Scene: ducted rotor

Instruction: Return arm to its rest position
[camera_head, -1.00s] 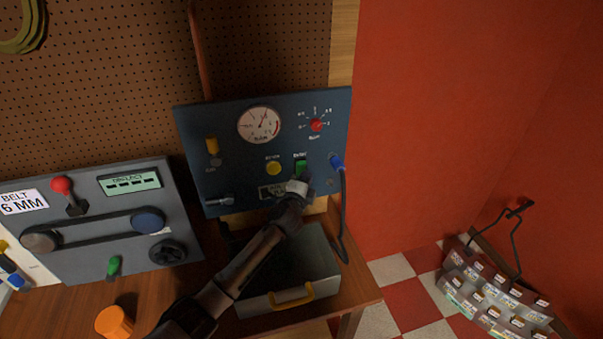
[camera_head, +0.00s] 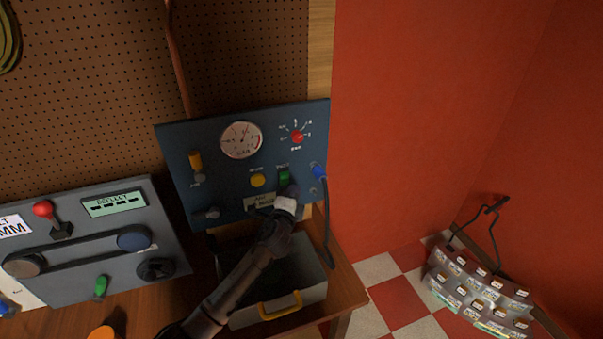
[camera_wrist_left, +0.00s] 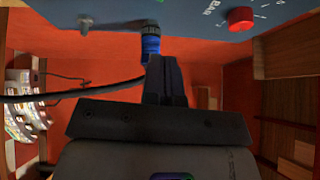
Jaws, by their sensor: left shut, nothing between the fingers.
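My left arm comes up from the bottom of the head view. My left gripper (camera_head: 290,188) is shut and empty, in front of the lower right part of a dark blue control panel (camera_head: 218,160). Its tip is just below and right of a green button (camera_head: 284,174); I cannot tell if it touches the panel. In the left wrist view the closed fingers (camera_wrist_left: 165,75) point toward the panel's edge, and a blue plug (camera_wrist_left: 150,45) with a dark cable appears just beyond them. My right gripper is not in view.
The panel carries a gauge (camera_head: 241,140), a red knob (camera_head: 297,137) and a yellow button (camera_head: 258,180). A grey open box (camera_head: 313,285) with a yellow handle stands below the arm. A grey belt panel (camera_head: 75,270) is at left. A red wall (camera_head: 410,120) rises at right.

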